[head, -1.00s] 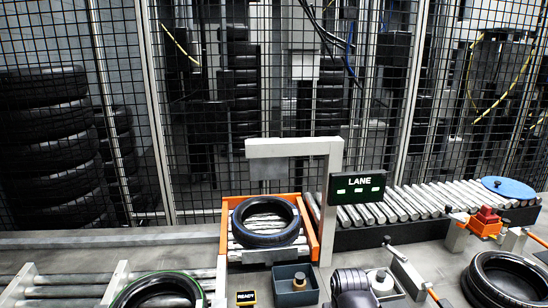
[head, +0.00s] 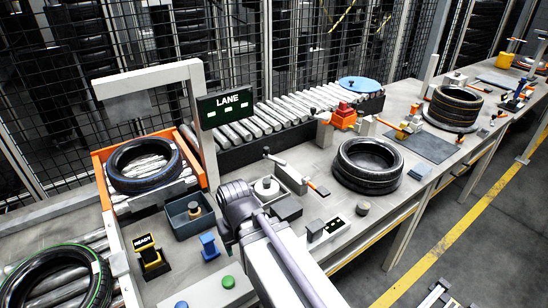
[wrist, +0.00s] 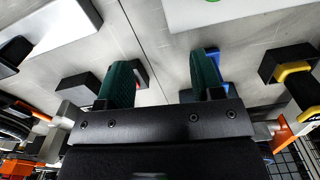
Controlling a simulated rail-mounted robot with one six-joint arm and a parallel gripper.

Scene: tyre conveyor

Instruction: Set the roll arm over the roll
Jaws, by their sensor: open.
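The roll (head: 267,188) is a white disc with an upright peg, sitting in a grey holder near the middle of the table in the head view. The roll arm (head: 292,171) is a light bar with a black knob at its far end and an orange-tipped end at the right. It lies tilted behind and to the right of the roll, apart from its top. My gripper (wrist: 165,80) is open and empty, its two green pads apart over the grey table in the wrist view. In the head view my arm stands just left of the roll and hides the gripper.
A black tyre pair (head: 368,165) stands right of the roll. The LANE gantry (head: 207,135) rises behind. A green button (head: 228,282) is in front.

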